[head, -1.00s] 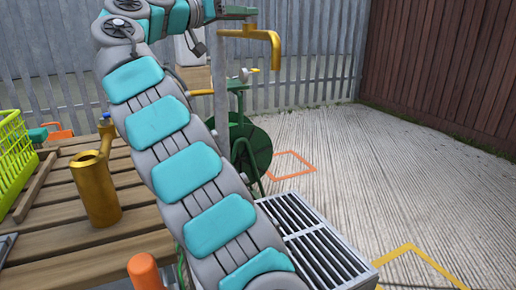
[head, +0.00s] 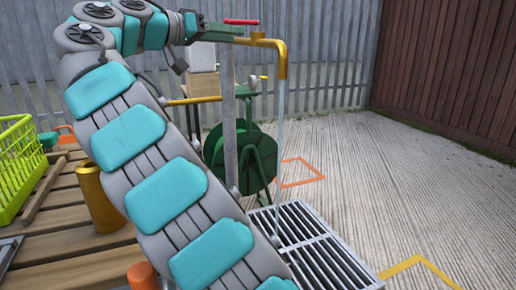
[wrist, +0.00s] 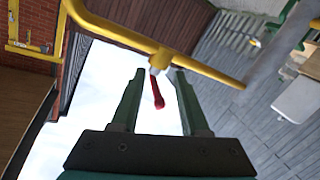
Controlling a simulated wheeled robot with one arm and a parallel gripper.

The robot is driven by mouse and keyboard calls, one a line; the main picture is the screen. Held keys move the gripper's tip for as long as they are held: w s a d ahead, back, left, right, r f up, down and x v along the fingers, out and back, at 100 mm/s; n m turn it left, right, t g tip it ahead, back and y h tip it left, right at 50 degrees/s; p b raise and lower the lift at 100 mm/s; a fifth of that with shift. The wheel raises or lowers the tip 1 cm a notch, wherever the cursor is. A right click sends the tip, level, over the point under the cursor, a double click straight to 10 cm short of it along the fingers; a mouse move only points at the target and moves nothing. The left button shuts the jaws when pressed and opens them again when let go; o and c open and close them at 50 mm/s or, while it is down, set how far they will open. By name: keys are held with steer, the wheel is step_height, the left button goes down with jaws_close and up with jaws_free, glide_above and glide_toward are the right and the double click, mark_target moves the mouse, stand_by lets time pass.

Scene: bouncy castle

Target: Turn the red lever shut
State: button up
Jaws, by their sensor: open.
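The red lever (head: 241,21) sits on top of the yellow tap (head: 280,58) at the upper middle of the head view. A thin stream of water (head: 280,110) falls from the tap's spout to the grate. My gripper (head: 226,32) is at the tap, just below and beside the lever. In the wrist view the gripper (wrist: 158,76) is open, with a green finger on each side of the red lever (wrist: 157,93). Gaps show between the lever and both fingers. The yellow pipe (wrist: 125,33) crosses beyond the fingertips.
A metal grate (head: 315,250) lies under the spout. A green hose reel (head: 255,160) stands behind the grey post (head: 229,120). A wooden table (head: 60,210) at left holds a lime crate (head: 20,165) and a brass can (head: 98,198). Concrete ground at right is mostly clear.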

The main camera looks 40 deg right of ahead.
steer(key=s+a+f+n+y, duration=0.1)
steer(key=s+f+n+y, duration=0.1)
steer(key=s+f, duration=0.3)
steer(key=s+a+f+n+y+p, duration=0.1)
steer(key=s+f+n+y, duration=0.2)
steer(key=f, duration=1)
steer(key=s+a+f+n+g+y+p, duration=0.1)
steer(key=s+f+n+y, duration=0.2)
steer(key=s+f, duration=0.5)
steer(key=shift+a+f+y, duration=0.35)
steer(key=shift+f+y, duration=0.05)
steer(key=shift+y, duration=0.4)
